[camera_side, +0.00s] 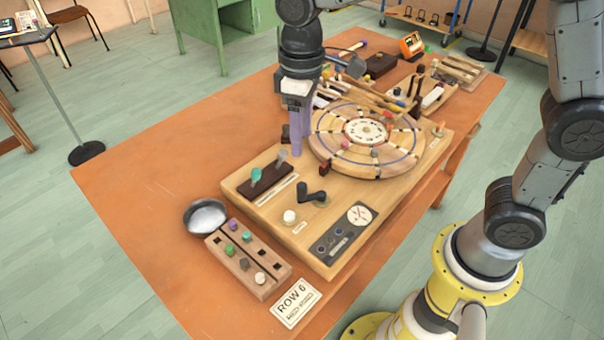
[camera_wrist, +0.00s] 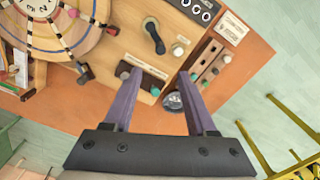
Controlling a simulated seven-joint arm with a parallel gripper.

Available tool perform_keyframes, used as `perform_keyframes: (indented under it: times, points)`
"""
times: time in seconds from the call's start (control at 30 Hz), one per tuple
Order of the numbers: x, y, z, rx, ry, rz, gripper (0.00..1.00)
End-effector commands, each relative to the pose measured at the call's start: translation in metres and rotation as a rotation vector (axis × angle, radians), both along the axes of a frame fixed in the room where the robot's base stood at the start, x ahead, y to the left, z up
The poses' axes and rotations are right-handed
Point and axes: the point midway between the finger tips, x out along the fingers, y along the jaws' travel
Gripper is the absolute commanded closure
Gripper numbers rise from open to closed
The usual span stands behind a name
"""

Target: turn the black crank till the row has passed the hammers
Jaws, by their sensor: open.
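The black crank (camera_side: 309,197) stands on the wooden board (camera_side: 331,256), left of a panel with a dial. It also shows in the wrist view (camera_wrist: 153,36), beyond my fingertips. The round wooden wheel (camera_side: 340,163) with blue rings, a numbered white centre and small pegs sits behind the crank. Several long hammers (camera_side: 366,94) reach over its far side; their tips are too small to tell. My gripper (camera_side: 298,153) points down with its purple fingers open and empty, behind the crank and by the wheel's left edge. The fingers are also apart in the wrist view (camera_wrist: 161,74).
A dark block with green and grey pegs (camera_side: 264,183) lies near my fingers. A white knob (camera_side: 290,216) is beside the crank. A peg tray (camera_side: 250,272), metal bowl (camera_side: 205,216) and ROW 6 card (camera_side: 295,304) lie in front. The orange table's left part (camera_side: 150,190) is clear.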

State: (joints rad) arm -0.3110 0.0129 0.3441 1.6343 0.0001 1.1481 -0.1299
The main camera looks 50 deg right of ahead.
Motion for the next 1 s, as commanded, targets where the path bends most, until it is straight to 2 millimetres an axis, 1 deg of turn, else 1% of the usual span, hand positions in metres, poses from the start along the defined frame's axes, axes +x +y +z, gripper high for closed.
perform_keyframes:
  times: [0.1,0.2,0.3,0.4,0.47,0.57,0.67,0.77,1.0]
  points:
    - [0.000,0.000,-0.002,0.000,0.001,-0.260,0.43]
    - [0.001,0.001,-0.003,0.001,0.000,-0.463,0.43]
    - [0.000,0.001,-0.004,0.001,0.001,-0.623,0.43]
    - [0.000,0.001,-0.005,0.001,0.001,-0.728,0.43]
    - [0.000,0.001,-0.007,0.000,0.002,-0.766,0.43]
    - [-0.002,0.001,-0.011,-0.001,0.004,-0.770,0.43]
    - [-0.002,0.001,-0.019,-0.001,0.004,-0.768,0.43]
    - [-0.003,0.000,-0.035,-0.003,0.006,-0.768,0.43]
    - [-0.003,0.000,-0.082,-0.004,0.007,-0.767,0.43]
